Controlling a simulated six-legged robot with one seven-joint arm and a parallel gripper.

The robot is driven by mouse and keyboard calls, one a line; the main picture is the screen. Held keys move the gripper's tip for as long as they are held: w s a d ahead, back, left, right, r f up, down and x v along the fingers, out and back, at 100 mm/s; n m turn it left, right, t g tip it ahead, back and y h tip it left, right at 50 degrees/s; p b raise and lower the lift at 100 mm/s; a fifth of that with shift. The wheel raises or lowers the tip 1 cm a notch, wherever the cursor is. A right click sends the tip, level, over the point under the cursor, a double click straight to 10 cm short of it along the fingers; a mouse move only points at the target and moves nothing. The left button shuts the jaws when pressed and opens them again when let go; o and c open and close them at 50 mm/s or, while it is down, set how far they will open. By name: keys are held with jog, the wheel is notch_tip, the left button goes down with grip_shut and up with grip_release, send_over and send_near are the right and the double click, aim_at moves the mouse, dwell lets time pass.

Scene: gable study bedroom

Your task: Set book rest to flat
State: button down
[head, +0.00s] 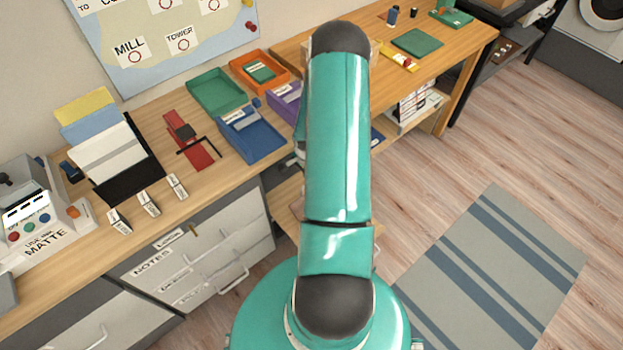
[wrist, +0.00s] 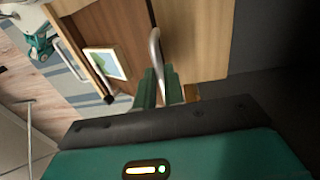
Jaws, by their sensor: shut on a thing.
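My gripper (wrist: 160,88) shows in the wrist view, with its green fingers shut on a curved grey metal bar (wrist: 155,48). The bar stands against a wooden surface with a lighter and a darker brown panel (wrist: 195,40). I cannot tell for sure whether this wooden piece is the book rest or how far it is tilted. In the head view my own arm hides the gripper and what it holds. A black sloped stand (head: 148,178) with yellow, blue and white cards leans up on the desk at left.
On the desk (head: 225,165) are a red device (head: 188,140), a green tray (head: 214,92), an orange tray (head: 258,72), a blue tray (head: 250,136) and a purple tray (head: 285,100). Drawers (head: 205,262) are below. A striped rug (head: 495,270) lies on open floor at right.

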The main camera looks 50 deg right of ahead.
jog(key=c, duration=1.5)
grip_release()
